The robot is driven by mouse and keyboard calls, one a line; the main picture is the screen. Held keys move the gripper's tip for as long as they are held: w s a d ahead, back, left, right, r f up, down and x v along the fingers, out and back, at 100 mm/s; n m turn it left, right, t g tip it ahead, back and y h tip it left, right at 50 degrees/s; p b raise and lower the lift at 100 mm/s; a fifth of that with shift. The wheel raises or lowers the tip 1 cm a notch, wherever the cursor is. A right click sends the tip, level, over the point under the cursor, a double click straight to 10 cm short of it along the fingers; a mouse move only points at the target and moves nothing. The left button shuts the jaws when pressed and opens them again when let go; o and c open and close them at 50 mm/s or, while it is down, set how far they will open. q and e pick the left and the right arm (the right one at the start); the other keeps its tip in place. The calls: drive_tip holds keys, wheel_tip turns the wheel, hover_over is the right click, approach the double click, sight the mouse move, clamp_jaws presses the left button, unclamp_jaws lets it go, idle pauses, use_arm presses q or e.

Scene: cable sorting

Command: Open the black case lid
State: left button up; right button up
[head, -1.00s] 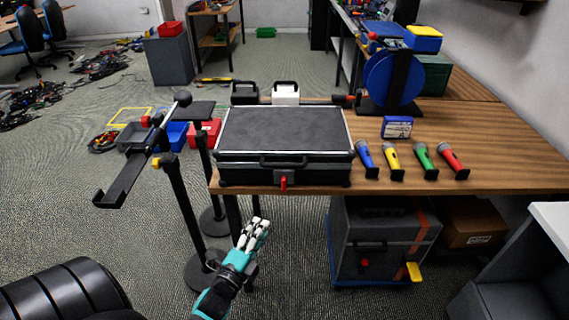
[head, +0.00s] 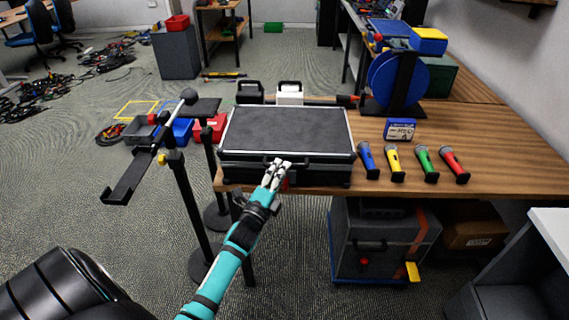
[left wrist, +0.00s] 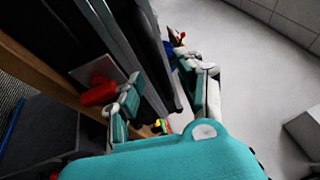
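The black case (head: 287,131) lies on the wooden table with its lid shut, its pale metal rim showing. In the left wrist view the case front (left wrist: 152,50) runs as a dark band with a metal edge. A red latch (left wrist: 97,93) sits on the case front; in the head view my fingers mostly cover it. My left gripper (head: 278,166) is at the middle of the case front, by the handle. The left wrist view shows its fingers (left wrist: 165,92) apart, with the case edge between them. I cannot tell whether they touch it. My right gripper is out of view.
A blue cable reel (head: 395,80) stands behind. A black stand with a tray (head: 130,180) is left of the table.

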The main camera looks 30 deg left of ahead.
use_arm(q)
drive_tip(key=shift+x, duration=1.45)
drive_tip(key=shift+c, duration=0.3)
clamp_jaws()
